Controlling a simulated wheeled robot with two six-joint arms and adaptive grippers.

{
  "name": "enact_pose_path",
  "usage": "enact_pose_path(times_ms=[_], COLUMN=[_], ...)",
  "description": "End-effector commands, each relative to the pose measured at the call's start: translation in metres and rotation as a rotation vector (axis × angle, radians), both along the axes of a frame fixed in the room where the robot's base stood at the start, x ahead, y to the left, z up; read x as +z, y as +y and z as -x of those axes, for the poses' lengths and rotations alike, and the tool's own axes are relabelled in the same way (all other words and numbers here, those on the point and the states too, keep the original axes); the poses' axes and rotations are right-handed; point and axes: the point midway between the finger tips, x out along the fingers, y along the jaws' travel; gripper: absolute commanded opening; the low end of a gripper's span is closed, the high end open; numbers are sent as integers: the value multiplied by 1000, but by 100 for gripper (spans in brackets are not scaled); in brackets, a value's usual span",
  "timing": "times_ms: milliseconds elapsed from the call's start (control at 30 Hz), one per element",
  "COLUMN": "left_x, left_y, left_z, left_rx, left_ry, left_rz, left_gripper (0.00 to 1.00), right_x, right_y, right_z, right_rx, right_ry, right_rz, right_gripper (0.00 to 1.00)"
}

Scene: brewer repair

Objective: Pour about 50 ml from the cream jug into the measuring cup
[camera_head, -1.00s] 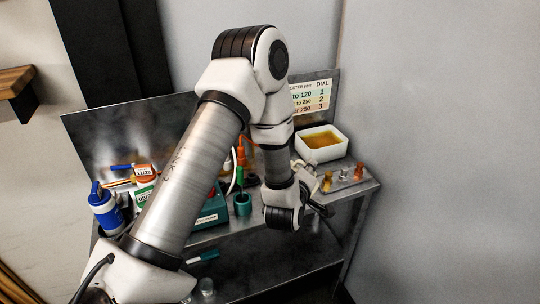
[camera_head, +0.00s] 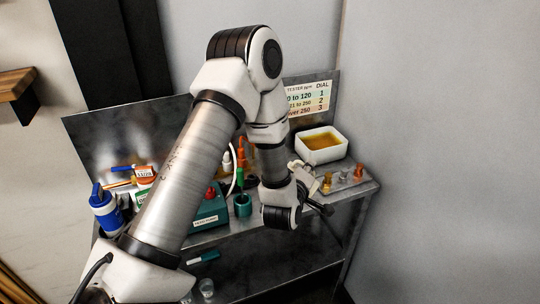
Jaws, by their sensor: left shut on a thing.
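My left gripper (camera_head: 317,207) shows only in part, as dark pieces beyond my wrist at the front right of the bench. It is shut, but its fingertips are mostly hidden. A pale cream shape (camera_head: 302,169), which looks like part of the cream jug, shows just behind my wrist; its contact with the fingers is hidden. A small clear cup (camera_head: 206,288) stands on the lower shelf; I cannot tell whether it is the measuring cup. My right gripper is not in view.
A white tub (camera_head: 322,145) of amber contents stands at the back right. Several small brass and copper fittings (camera_head: 343,176) stand before it. A teal box (camera_head: 211,212), a green holder (camera_head: 242,206) and a blue-and-white container (camera_head: 105,210) crowd the bench. A dial chart (camera_head: 308,98) is behind.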

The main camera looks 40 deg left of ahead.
Motion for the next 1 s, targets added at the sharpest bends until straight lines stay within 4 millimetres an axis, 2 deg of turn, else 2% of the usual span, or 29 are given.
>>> enact_pose_path(times_ms=[767,833,900,933,1000], left_x=[4,-10,-44,-52,-49], left_y=[4,-3,-19,-22,-26], left_z=[1,-1,-6,-7,-9], left_rx=[0,-6,-11,-8,-3], left_ry=[-15,4,66,92,122], left_rz=[41,-17,-211,-290,-381], left_gripper=[0,0,0,0,0], right_x=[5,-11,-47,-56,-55], right_y=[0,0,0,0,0], right_z=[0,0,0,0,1], right_rx=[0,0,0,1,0], right_ry=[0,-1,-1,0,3], right_rz=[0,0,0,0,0], right_gripper=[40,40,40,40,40])
